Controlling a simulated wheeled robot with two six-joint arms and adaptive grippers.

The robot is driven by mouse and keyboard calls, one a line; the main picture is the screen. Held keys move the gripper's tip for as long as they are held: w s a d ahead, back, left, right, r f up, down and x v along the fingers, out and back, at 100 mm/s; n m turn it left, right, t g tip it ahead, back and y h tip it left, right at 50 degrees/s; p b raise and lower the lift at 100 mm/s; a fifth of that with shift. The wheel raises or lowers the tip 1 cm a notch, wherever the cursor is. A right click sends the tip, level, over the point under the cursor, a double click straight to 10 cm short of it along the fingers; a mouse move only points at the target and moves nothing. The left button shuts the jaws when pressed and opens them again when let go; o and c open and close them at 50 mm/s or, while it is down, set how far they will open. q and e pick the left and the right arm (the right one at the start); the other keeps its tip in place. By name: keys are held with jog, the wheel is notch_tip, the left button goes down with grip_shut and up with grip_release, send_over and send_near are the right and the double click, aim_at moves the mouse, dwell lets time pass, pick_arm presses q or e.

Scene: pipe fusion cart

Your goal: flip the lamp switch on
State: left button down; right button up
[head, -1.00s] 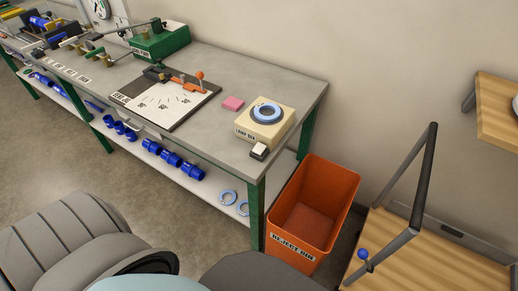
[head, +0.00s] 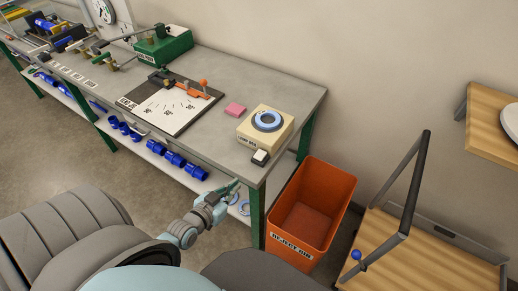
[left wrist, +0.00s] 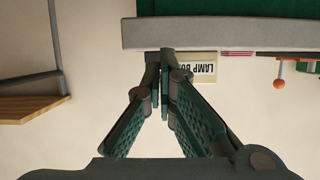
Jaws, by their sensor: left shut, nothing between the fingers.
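The lamp box (head: 265,126) is a cream box with a blue ring on top, near the right end of the workbench. A small white and black rocker switch (head: 260,157) sits at its front, by the bench edge; I cannot tell its position. My left gripper (head: 231,189) is shut and empty, in front of the bench edge, left of and below the switch in the picture. In the left wrist view, which looks upside down, the gripper (left wrist: 162,95) points toward the bench edge, with the lamp box label (left wrist: 198,68) partly showing beyond. The switch is not visible there. My right gripper is out of view.
The workbench edge (left wrist: 220,34) lies close ahead of the left gripper. An orange reject bin (head: 312,212) stands right of the bench. Blue pipe pieces fill the lower shelf.

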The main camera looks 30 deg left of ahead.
pick_arm(q)
notch_tip(320, 180, up, 9)
jog(key=w+d+t, duration=0.1)
jog(key=w+t, duration=0.1)
jog(key=t, duration=0.1)
jog(key=shift+w+f, duration=0.15)
jog(key=shift+w, duration=0.2)
jog(key=b, duration=0.3)
send_over(260, 155)
jog(key=s, duration=0.2)
jog(key=f, duration=0.2)
jog(key=f+b, duration=0.1)
jog(key=b, duration=0.1)
jog(key=d+f+b, duration=0.1)
jog(key=f+b, duration=0.1)
jog(key=shift+w+f, duration=0.1)
jog(key=shift+w, duration=0.05)
